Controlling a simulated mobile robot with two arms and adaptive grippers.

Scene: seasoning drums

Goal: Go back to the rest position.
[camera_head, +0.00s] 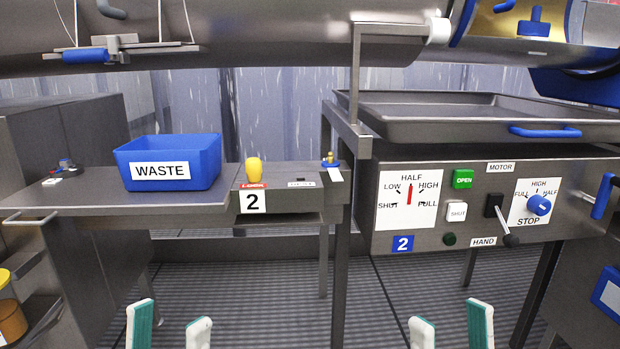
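My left gripper (168,324) shows at the bottom edge, left of the middle. Its two white fingers with green pads stand apart, and nothing shows between them. My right gripper (451,325) shows at the bottom edge, right of the middle. Its fingers also stand apart with nothing between them. Both grippers are in front of the machine, over the grey floor in the picture, touching nothing that I can see. The rest of both arms is out of view.
A blue WASTE bin (203,162) stands on a metal shelf (95,200) at the left, near a yellow knob (253,170). A control panel (460,232) with switches and a large tray (440,128) are at the right. A metal drum (260,35) spans the top. The ribbed floor (260,290) between is clear.

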